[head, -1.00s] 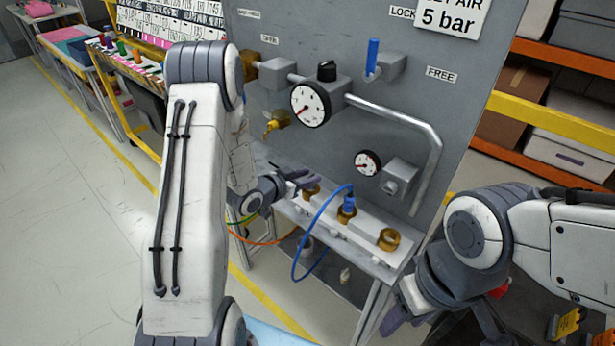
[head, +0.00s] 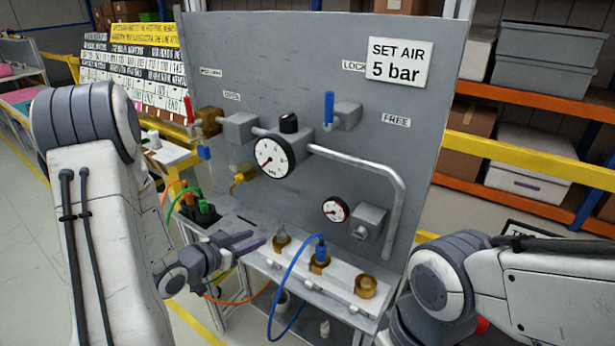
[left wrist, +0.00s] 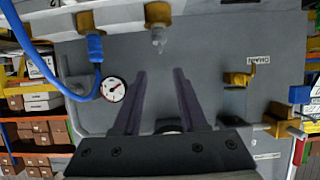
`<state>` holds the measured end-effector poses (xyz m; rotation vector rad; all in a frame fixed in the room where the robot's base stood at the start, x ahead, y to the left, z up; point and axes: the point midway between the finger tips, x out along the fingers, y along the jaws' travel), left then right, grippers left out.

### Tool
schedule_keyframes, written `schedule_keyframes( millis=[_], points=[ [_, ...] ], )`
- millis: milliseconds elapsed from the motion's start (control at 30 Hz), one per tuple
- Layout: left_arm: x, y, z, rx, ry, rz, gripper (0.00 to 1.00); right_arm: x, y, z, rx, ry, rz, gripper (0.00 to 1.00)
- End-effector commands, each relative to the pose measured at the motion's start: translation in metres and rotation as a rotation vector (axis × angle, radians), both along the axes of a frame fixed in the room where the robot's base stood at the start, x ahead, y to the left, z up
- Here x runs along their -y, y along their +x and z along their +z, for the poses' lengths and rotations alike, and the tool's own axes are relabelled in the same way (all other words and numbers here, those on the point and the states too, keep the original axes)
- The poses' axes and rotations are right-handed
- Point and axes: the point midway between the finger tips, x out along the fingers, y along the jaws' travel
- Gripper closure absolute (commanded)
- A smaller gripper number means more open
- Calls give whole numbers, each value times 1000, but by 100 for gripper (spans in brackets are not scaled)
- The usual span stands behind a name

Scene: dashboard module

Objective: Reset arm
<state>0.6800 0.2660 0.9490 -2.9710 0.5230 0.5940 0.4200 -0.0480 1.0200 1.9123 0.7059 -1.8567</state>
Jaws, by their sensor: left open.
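My left gripper (head: 247,242) is open and empty, its purple fingers apart in front of the grey panel (head: 240,60). In the left wrist view the open fingers (left wrist: 160,88) point at the panel with nothing between them. The gripper is just left of a brass socket with a grey fitting (head: 281,240) in the head view. A blue plug (head: 321,250) with a blue hose stands in the middle brass socket. My right arm shows at the lower right, but its gripper is outside the picture.
The panel carries a large gauge (head: 274,156), a small gauge (head: 336,209), a blue lever (head: 329,108) and a bent grey pipe (head: 390,180). An empty brass ring (head: 366,286) is on the white ledge. Green and orange hoses run at the left. Shelves stand at the right.

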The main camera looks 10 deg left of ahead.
Motion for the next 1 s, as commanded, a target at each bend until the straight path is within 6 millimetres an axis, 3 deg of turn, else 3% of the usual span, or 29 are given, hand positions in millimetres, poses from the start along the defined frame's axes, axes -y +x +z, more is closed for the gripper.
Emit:
schedule_keyframes(
  millis=[167, 333, 467, 567, 667, 800, 900, 1000],
  points=[
    [15, 6, -1, -58, 71, -21, 58, 0, 0, 1, 0, 0, 0, 50],
    [54, 10, 3, -228, 252, -40, 58, 0, 0, 2, 0, 0, 0, 50],
    [92, -9, 15, -375, 359, -38, 58, 0, 0, 2, 0, 0, 0, 50],
    [124, -39, 27, -492, 409, -46, 58, 0, 0, 3, 0, 0, 0, 50],
    [157, -84, 39, -617, 434, -78, 58, 0, 0, 3, 0, 0, 0, 50],
    [195, -160, 55, -796, 450, -159, 58, 0, 0, 4, 0, 0, 0, 50],
    [210, -208, 65, -904, 460, -226, 58, 0, 0, 4, 0, 0, 0, 50],
    [216, -241, 71, -976, 469, -275, 58, 0, 0, 4, 0, 0, 0, 50]
  ],
)
